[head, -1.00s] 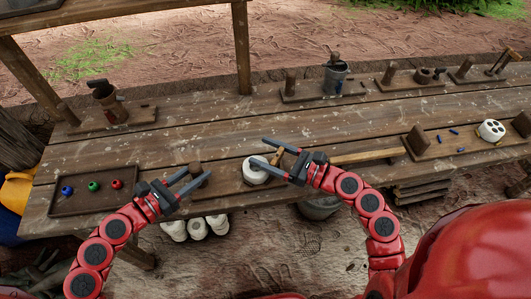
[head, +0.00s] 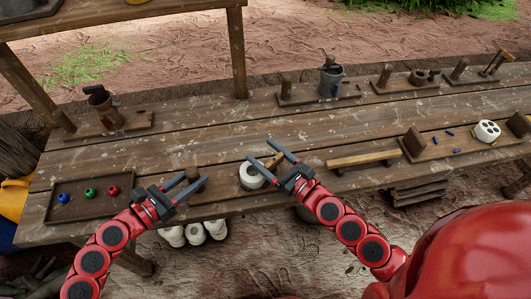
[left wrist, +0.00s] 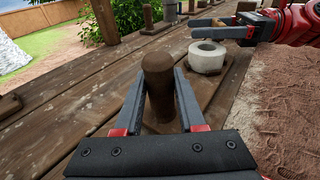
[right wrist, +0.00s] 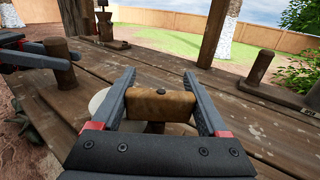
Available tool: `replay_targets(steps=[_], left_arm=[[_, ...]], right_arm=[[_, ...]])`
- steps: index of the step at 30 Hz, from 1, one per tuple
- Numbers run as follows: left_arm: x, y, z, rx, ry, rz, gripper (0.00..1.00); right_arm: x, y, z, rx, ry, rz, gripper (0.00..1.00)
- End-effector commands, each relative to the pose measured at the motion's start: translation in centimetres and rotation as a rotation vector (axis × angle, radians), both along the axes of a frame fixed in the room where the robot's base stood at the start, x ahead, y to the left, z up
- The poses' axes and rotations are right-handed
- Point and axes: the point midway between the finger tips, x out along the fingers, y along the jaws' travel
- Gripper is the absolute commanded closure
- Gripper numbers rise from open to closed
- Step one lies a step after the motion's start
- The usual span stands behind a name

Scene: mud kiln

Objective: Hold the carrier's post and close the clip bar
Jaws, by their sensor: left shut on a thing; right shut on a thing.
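The carrier is a wooden board (left wrist: 214,96) lying on the bench, with an upright round post (left wrist: 158,82) at one end and a white ring (left wrist: 208,57) lying on it further along. My left gripper (head: 194,180) is shut on the post, one finger on each side, as the left wrist view shows. My right gripper (head: 261,151) is over the white ring (head: 251,178) and shut on the brown clip bar (right wrist: 160,104). In the right wrist view the bar lies crosswise between the fingers, above the ring, which it partly hides. The bar's far end is hidden.
A dark tray (head: 75,210) with blue, green and red pieces is at the left. A long wooden bar (head: 362,158) on a stand and a board with a white holed block (head: 487,130) are at the right. Other boards with posts line the back edge.

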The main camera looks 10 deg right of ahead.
Motion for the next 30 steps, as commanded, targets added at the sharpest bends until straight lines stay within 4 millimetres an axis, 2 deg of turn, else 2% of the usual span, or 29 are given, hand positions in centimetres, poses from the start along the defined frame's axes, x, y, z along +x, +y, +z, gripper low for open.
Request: replay_targets(steps=[6,7,10,20,30], left_arm=[[0.1,0.1,0.0,-0.001,0.0,0.003,1.0],[0.1,0.1,0.0,-0.001,0.0,0.003,1.0],[0.1,0.1,0.0,0.0,0.0,0.003,1.0],[0.0,0.0,0.0,-0.001,0.001,0.001,1.0],[0.0,0.0,0.0,-0.001,0.001,-0.001,1.0]], right_arm=[[0.0,0.0,-0.1,0.001,0.003,0.001,0.79],[0.0,0.0,-0.1,0.001,0.003,0.001,0.18],[0.0,0.0,-0.1,0.001,0.003,0.001,0.0],[-0.2,-0.1,-0.1,0.002,0.004,0.001,0.0],[-2.9,-2.2,-0.1,0.004,0.004,-0.007,0.0]])
